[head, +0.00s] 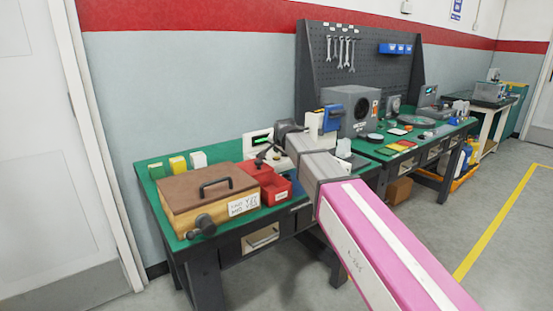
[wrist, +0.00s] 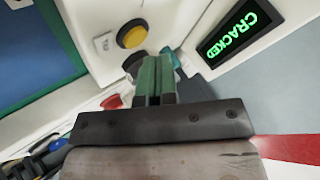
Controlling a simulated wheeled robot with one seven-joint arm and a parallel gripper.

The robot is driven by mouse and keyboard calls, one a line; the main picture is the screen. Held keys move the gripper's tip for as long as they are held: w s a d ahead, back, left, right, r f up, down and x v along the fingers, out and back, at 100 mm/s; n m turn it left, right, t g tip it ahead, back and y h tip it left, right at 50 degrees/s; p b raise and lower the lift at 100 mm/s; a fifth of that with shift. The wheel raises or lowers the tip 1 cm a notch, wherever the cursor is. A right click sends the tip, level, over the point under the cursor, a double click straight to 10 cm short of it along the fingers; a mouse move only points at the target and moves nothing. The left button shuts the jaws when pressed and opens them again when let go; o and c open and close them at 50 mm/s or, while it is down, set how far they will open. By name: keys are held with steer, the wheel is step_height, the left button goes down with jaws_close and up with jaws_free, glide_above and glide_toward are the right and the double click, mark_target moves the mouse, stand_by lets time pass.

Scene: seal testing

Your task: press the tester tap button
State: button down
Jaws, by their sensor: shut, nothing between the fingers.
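The tester is a white-bodied device (head: 249,149) on the green bench, partly hidden behind my arm in the head view. In the wrist view its dark display (wrist: 228,36) reads CRACKED in green. Its panel holds a yellow button (wrist: 131,34), a teal button (wrist: 170,56), a dark round part (wrist: 133,62) and a red button (wrist: 112,102). I cannot tell which is the tap button. My gripper (wrist: 156,62) is shut and empty, its green fingertips in front of the panel between the dark part and the teal button. I cannot tell whether they touch anything.
A grey boxy machine (head: 351,103) and small items stand on the right bench. A pegboard (head: 375,65) rises behind. Floor is open at right.

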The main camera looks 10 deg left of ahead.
stand_by(0.3)
steer(key=shift+r, duration=2.5)
